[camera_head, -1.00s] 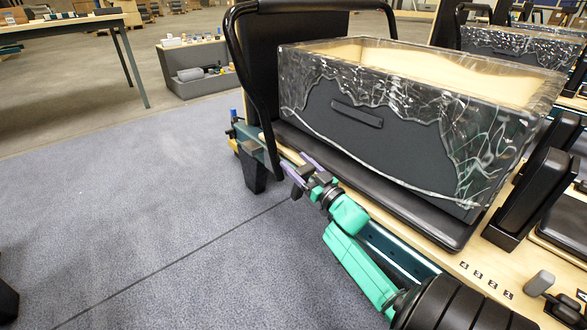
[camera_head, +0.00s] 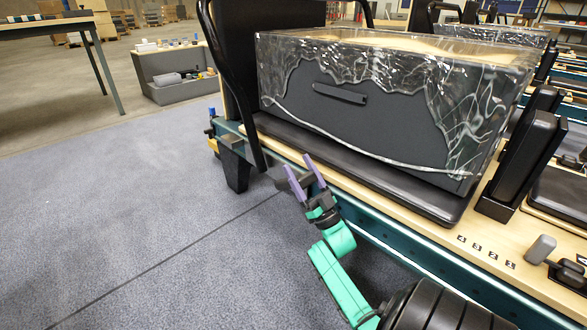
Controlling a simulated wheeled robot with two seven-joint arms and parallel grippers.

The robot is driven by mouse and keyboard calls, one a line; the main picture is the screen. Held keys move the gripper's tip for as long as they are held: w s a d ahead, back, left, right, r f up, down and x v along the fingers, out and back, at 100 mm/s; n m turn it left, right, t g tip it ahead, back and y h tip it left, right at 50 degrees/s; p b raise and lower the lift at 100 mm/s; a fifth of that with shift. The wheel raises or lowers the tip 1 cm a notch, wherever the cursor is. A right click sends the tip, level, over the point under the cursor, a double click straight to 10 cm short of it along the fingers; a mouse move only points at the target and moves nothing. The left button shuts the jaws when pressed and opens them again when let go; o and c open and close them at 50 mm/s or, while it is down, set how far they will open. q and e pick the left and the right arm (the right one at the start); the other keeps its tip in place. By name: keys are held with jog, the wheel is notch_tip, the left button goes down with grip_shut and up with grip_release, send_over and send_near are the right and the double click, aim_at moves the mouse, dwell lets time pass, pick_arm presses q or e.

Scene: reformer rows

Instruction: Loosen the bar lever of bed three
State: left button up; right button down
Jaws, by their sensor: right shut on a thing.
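My right gripper (camera_head: 302,174) has its purple fingers on either side of a small dark grey piece (camera_head: 305,181) at the near side of the reformer bed. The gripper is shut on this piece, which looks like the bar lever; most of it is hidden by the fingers. The bed (camera_head: 375,218) has a pale wooden frame edge above a teal rail. Its black bar (camera_head: 233,82) rises at the bed's left end, beside a black upright pad. I cannot read which bed number this is. My left gripper is not in view.
Number labels (camera_head: 485,251) and a grey knob (camera_head: 541,247) sit at the right. The grey mat (camera_head: 120,215) left of the bed is clear. A low bin stands behind.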

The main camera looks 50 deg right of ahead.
aim_at(308, 179)
jog(key=shift+v, duration=1.15)
jog(key=shift+s, duration=0.1)
jog(key=shift+c, duration=1.4)
grip_release()
jog(key=shift+o, duration=1.4)
jog(key=shift+s+r, duration=0.15)
jog(key=shift+s+f+p, duration=0.2)
jog(key=shift+f+p, duration=0.1)
jog(key=shift+p, duration=0.05)
jog(key=p+v, duration=0.1)
jog(key=v, duration=1.3)
